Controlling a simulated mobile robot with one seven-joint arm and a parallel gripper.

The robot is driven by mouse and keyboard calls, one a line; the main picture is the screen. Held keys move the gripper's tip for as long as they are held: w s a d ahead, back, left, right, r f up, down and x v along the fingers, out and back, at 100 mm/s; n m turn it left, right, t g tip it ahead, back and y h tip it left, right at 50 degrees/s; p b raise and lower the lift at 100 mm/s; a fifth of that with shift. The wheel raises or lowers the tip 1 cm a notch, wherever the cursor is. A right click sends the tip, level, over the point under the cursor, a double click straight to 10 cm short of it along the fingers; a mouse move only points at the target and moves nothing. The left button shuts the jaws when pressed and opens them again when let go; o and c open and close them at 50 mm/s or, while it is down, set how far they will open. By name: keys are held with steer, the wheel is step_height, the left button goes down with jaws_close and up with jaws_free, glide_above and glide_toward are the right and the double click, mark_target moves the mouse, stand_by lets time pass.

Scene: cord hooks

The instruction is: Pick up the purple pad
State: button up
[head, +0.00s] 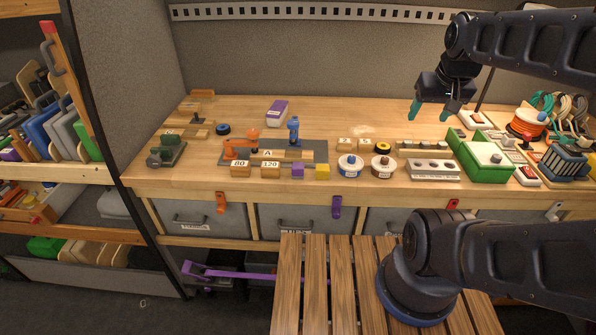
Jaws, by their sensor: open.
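A purple-topped pad with a white side (277,111) lies flat toward the back of the wooden workbench (330,110), left of the middle. My gripper (429,112) is open and empty, with its two teal fingertips pointing down over the right part of the bench. It is well to the right of the pad and apart from it. Nothing covers the pad.
A blue-black roll (223,129) lies left. A green box (484,161) stands right.

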steer(key=n+g, duration=0.5)
steer(key=n, duration=1.3)
glide_above(298, 165)
step_height(298, 165, down, 15)
steer(key=shift+s+a+f, duration=0.3)
steer(key=shift+a+f, duration=0.1)
steer(key=shift+a, duration=0.05)
steer(key=shift+f, duration=0.35)
step_height(298, 165, down, 4)
steer(key=shift+f, duration=0.1)
steer(key=shift+w+d+f, duration=0.1)
steer(key=shift+d+f, duration=0.05)
steer(key=shift+f, duration=0.8)
steer(key=shift+w+d+f, duration=0.1)
steer(key=shift+d+f, duration=0.05)
steer(key=shift+f, duration=0.8)
steer(key=shift+w+d+f, duration=0.1)
steer(key=shift+d+f, duration=0.05)
steer(key=shift+f, duration=0.8)
